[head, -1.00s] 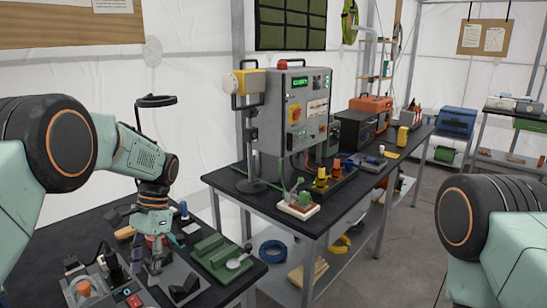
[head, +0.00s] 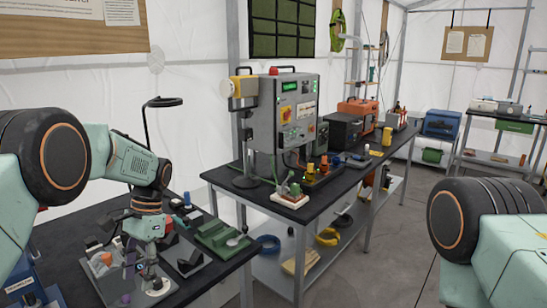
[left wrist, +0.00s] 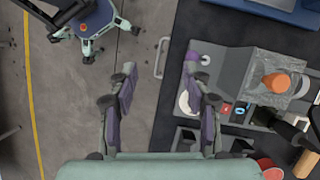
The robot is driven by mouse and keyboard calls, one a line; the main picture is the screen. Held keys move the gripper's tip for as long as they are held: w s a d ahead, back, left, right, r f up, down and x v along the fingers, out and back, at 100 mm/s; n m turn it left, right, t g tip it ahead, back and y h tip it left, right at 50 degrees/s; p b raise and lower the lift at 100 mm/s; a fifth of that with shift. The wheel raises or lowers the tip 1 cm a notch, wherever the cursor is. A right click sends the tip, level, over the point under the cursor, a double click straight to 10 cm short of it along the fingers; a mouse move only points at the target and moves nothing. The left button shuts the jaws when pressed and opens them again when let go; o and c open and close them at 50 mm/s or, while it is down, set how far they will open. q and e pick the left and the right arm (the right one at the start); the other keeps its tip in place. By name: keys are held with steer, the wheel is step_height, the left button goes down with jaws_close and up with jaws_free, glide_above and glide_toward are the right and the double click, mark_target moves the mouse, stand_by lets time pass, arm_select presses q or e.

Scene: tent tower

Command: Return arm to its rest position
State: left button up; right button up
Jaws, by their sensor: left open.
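My left arm reaches in from the left in the head view. Its gripper (head: 140,262) hangs fingers down over the near workbench, close to a grey tray of small parts (head: 108,288). In the left wrist view the gripper (left wrist: 165,95) has its two purple-padded fingers wide apart with nothing between them. The left finger is over the floor and the right one over the edge of the grey tray (left wrist: 232,68). My right arm shows only as a link at the right edge of the head view; its gripper is out of view.
A green block-like fixture (head: 222,237) lies on the near bench, beside a thin lamp stand (head: 146,128). A second bench (head: 312,210) carries a grey control cabinet (head: 295,112) and an orange case (head: 358,108). Open floor (head: 395,235) lies to the right.

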arm_select(q)
steer(key=s+d+f+n+t+h, duration=0.1)
steer(key=s+d+f, duration=0.1)
steer(key=s+f, duration=0.7)
steer(key=s+d+f+n+t+h, duration=0.15)
steer(key=s+f, duration=0.45)
steer(key=f, duration=0.6)
steer(key=s+d+f+n+t, duration=0.15)
steer(key=s+n, duration=0.25)
steer(key=s, duration=1.9)
step_height(320, 180, down, 13)
steer(key=w+b, duration=0.1)
steer(key=b, duration=1.2)
steer(key=shift+d+r+y, duration=0.2)
steer(key=shift+d+y, duration=0.15)
steer(key=shift+d, duration=0.05)
arm_select(e)
step_height(320, 180, down, 13)
steer(key=shift+a, duration=0.2)
